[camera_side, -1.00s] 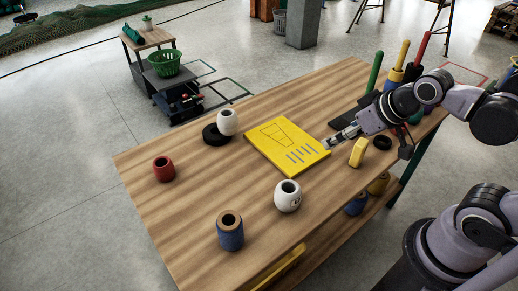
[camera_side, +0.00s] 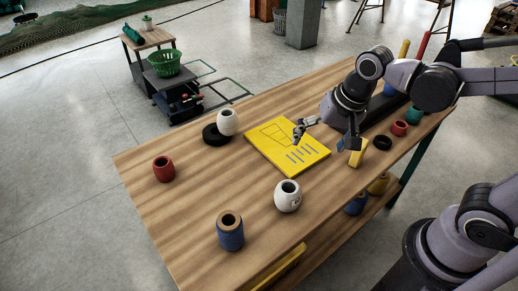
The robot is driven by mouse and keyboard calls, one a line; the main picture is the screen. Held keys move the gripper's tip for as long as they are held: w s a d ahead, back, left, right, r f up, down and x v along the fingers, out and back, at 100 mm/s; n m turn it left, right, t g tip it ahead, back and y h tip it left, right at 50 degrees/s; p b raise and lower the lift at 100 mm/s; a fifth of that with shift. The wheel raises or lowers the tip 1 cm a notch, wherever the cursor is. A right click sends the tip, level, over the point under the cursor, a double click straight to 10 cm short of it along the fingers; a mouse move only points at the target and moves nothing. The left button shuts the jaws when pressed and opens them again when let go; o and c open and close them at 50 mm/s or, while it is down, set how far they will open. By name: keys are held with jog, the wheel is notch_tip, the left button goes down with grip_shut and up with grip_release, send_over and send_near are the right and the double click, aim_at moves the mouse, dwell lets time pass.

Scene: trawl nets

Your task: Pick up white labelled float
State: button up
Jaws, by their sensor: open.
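A white float (camera_side: 288,196) with a dark hole in its top and a small dark marking low on its side stands upright near the front middle of the table. A second white float (camera_side: 228,122) sits on a black ring (camera_side: 215,136) farther back; no marking is visible on it. My gripper (camera_side: 299,131) is open and empty above the right part of the yellow board (camera_side: 272,140), behind the marked float and apart from both floats. The gap between its fingers is small in this view.
A red float (camera_side: 164,169) stands at the left, a blue spool (camera_side: 230,232) at the front. A yellow block (camera_side: 357,154), a black ring (camera_side: 382,142) and several small spools lie to the right. The wooden table (camera_side: 190,205) is bare between the left items.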

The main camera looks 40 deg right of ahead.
aim_at(288, 196)
jog(key=shift+w+a+f+m+g+h, duration=0.1)
jog(key=shift+w+a+f+m+g, duration=0.4)
jog(key=shift+a+f+m, duration=1.4)
jog(key=shift+w+a+f+m+g+h, duration=0.15)
jog(key=shift+f+m+g, duration=0.6)
jog(key=shift+f, duration=2.5)
jog(key=shift+w+a+f+m+g+h, duration=0.1)
jog(key=shift+w+a+f+m+g, duration=0.35)
jog(key=shift+a+f+m, duration=1.45)
jog(key=shift+s+d+f+n, duration=0.1)
jog(key=shift+d+f+n, duration=0.5)
jog(key=shift+d, duration=0.25)
jog(key=c, duration=1.3)
